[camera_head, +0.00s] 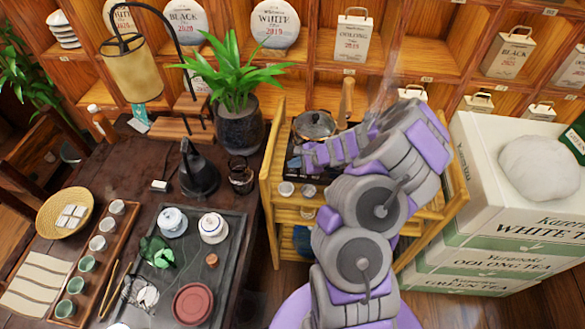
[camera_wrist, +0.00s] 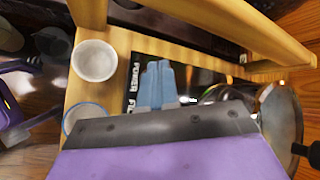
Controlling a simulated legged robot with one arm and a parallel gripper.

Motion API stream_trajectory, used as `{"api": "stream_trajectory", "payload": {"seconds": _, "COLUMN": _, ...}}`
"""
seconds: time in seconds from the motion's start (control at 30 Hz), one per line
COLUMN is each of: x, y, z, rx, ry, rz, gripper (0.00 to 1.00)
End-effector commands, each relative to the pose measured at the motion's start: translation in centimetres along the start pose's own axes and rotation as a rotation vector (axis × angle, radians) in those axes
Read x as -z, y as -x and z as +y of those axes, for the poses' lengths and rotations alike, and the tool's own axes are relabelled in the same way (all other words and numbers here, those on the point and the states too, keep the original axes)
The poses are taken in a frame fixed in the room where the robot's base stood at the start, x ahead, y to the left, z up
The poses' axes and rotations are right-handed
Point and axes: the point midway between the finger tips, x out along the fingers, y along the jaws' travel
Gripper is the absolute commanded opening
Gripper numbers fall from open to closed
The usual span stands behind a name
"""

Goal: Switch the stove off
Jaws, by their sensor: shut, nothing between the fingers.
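The stove is a dark slab on the wooden cart, mostly hidden behind my arm in the head view (camera_head: 292,167). In the wrist view its black front panel (camera_wrist: 132,92) carries white lettering, which seems to read "POWER" in part. My gripper (camera_wrist: 158,72) has its pale blue fingers together and empty, over the stove's lettered edge. Whether they touch the panel I cannot tell. In the head view my gripper's end (camera_head: 305,156) is at the stove's left side. No knob or switch shows clearly. A lidded pan (camera_head: 315,124) sits at the stove's back; it also shows in the wrist view (camera_wrist: 283,118).
Small cups (camera_head: 286,188) stand on the cart in front of the stove; one shows close by in the wrist view (camera_wrist: 94,60). The cart's raised wooden side (camera_head: 272,150) borders the stove. A dark tea table (camera_head: 140,205) stands left, stacked tea boxes (camera_head: 500,230) right.

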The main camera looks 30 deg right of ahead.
Motion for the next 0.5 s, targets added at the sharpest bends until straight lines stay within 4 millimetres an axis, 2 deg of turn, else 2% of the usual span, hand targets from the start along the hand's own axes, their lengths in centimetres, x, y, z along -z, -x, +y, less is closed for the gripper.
{"api": "stream_trajectory", "payload": {"seconds": 0.5, "x": -0.52, "y": 0.74, "z": -0.53, "rx": 0.0, "ry": 0.001, "rz": 0.0, "gripper": 0.0}}
